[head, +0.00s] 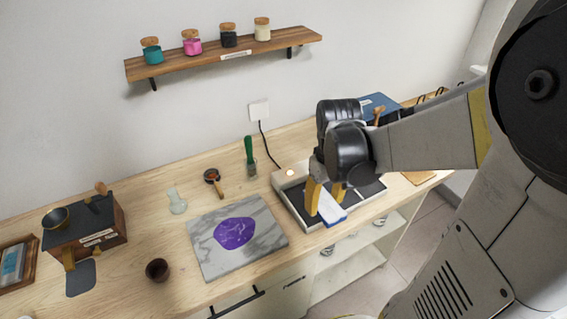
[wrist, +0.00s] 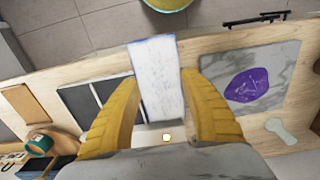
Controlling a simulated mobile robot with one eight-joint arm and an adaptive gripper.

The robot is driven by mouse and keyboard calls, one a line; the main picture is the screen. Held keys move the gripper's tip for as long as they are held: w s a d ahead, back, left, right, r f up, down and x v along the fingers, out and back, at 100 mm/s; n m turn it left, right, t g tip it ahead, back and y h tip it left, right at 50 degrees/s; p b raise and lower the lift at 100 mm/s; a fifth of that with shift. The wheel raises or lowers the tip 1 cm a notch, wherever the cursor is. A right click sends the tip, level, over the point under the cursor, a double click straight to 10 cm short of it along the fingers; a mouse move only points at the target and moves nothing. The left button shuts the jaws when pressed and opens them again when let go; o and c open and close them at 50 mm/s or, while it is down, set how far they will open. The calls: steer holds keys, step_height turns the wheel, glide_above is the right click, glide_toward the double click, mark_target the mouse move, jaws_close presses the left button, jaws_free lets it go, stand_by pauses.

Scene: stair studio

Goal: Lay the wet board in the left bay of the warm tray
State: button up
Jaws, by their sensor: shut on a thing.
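The wet board, a white slab with blue edges, shows in the head view (head: 328,211) and the wrist view (wrist: 156,75). My gripper (head: 325,194) has its yellow fingers shut on the board; they also flank it in the wrist view (wrist: 160,88). The warm tray (head: 288,206) is pale with dark bays and a lit orange lamp at its back left. The board is over the tray's left part and overlaps its front rim in the picture. It seems raised, but I cannot tell the gap. The other bay (wrist: 78,102) looks empty. My gripper hides part of the tray.
A marble slab (head: 268,216) with a purple patch (head: 235,233) lies left of the tray. A blue item (head: 378,104) and my arm crowd the right. Open shelves are below the counter's front edge.

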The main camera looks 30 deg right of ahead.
steer(key=w+f+b, duration=0.1)
steer(key=w+f, duration=0.1)
steer(key=w, duration=0.1)
steer(key=w+d+f, duration=0.1)
steer(key=w+f, duration=0.1)
steer(key=w, duration=0.1)
steer(key=w+f+b, duration=0.1)
steer(key=w+f, duration=0.1)
steer(key=w, duration=0.1)
steer(key=shift+w+d+b, duration=0.25)
steer(key=shift+d+b, duration=0.05)
steer(key=shift+d, duration=0.1)
steer(key=shift+f+b, duration=0.75)
steer(key=shift+f, duration=1.1)
steer(key=shift+f, duration=0.2)
steer(key=o, duration=1.2)
steer(key=shift+o, duration=0.2)
steer(key=shift+r, duration=0.1)
